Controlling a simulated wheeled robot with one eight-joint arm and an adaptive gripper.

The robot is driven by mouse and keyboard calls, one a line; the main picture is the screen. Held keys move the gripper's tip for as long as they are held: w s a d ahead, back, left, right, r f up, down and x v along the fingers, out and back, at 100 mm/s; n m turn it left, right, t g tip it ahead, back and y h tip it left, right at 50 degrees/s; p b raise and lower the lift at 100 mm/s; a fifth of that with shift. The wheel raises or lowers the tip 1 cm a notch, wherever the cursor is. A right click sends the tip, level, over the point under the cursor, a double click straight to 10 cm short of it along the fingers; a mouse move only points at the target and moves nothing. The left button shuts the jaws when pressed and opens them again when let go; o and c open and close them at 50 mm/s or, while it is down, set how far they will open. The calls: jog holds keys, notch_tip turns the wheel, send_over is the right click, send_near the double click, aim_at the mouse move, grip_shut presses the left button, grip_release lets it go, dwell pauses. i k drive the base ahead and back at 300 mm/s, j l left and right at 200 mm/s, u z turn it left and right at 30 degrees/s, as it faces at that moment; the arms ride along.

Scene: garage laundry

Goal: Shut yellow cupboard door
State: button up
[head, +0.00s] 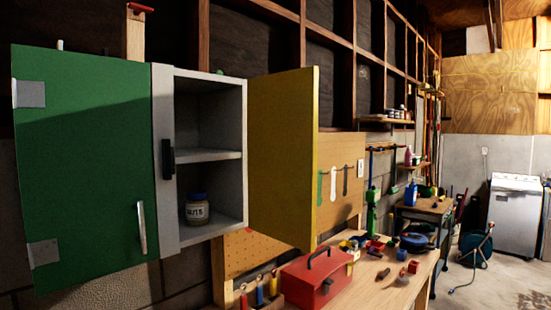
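The yellow cupboard door (284,158) stands wide open, swung out to the right of the grey wall cupboard (160,150). Its hinge side meets the cupboard's right edge. The open compartment has a middle shelf (207,156), and a labelled jar (197,209) with a dark lid stands on its floor. A green door (85,165) on the left part of the cupboard is shut or nearly so, with a silver handle (142,228). A black handle (168,159) sits on the grey front strip by the opening. My gripper does not show in the head view.
A workbench (365,285) runs below and right of the cupboard, with a red toolbox (318,277) beneath the yellow door and several tools. A white appliance (515,215) stands far right. Open floor (480,285) shows at the lower right.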

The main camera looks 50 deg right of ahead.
aim_at(282, 107)
jog(key=l+u, duration=0.1)
jog(key=l, duration=0.35)
jog(key=k+l+u, duration=0.1)
jog(key=l, duration=0.3)
jog(key=k+l+u, duration=0.1)
jog(key=l, duration=0.3)
jog(key=k+l+u, duration=0.15)
jog(key=l, duration=0.25)
jog(key=k+l+u, duration=0.1)
jog(key=l, duration=0.3)
jog(key=k+l+u, duration=0.1)
jog(key=l, duration=0.3)
jog(key=k, duration=0.1)
